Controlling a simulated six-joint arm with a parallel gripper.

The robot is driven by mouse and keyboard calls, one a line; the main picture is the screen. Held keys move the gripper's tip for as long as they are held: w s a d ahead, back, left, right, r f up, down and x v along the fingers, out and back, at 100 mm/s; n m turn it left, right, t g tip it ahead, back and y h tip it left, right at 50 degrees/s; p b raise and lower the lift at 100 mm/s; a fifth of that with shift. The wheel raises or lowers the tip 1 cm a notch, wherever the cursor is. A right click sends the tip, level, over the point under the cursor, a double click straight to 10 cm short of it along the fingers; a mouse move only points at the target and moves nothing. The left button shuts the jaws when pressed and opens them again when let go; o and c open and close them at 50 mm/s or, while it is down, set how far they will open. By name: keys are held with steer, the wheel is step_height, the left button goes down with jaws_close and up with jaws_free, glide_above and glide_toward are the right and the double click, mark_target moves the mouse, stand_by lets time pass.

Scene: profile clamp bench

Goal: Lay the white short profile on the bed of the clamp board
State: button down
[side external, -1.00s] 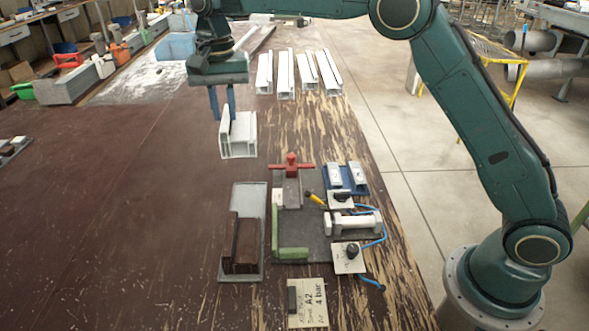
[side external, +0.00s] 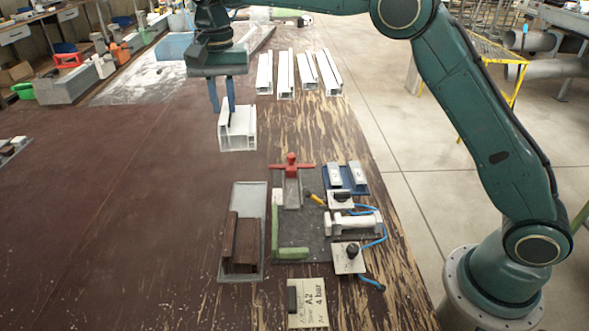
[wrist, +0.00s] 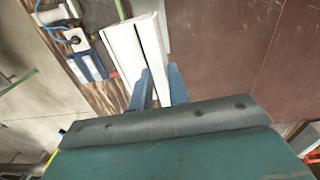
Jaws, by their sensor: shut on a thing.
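The white short profile (side external: 240,135) hangs from my gripper (side external: 222,106) on the dark table, beyond the clamp board in the side view. My two blue fingers are shut on one of its walls. In the wrist view the white profile (wrist: 128,50) runs up between the fingers of my gripper (wrist: 160,82). The clamp board (side external: 306,228) lies nearer the camera, with a grey bed, green stops (side external: 290,254) and a red-handled clamp (side external: 291,165). Its bed looks empty. Whether the profile clears the table is hard to tell.
A grey tray (side external: 257,200) with brown profiles (side external: 240,247) lies left of the board. Several white profiles (side external: 305,72) lie at the back. A white cylinder (side external: 353,222), blue hoses and a blue block (side external: 345,180) stand at the board's right.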

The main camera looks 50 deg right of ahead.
steer(key=shift+s+f, duration=0.7)
steer(key=shift+f, duration=0.1)
steer(key=s+d+f, duration=0.1)
steer(key=s+f, duration=0.9)
steer(key=s, duration=0.4)
steer(key=shift+d+f+m, duration=0.2)
steer(key=shift+d+m, duration=0.05)
steer(key=shift+m, duration=0.15)
steer(key=shift+f, duration=0.25)
steer(key=shift+f, duration=3.2)
steer(key=shift+w, duration=0.1)
steer(key=c, duration=1.3)
jaws_free()
steer(key=shift+o, duration=0.2)
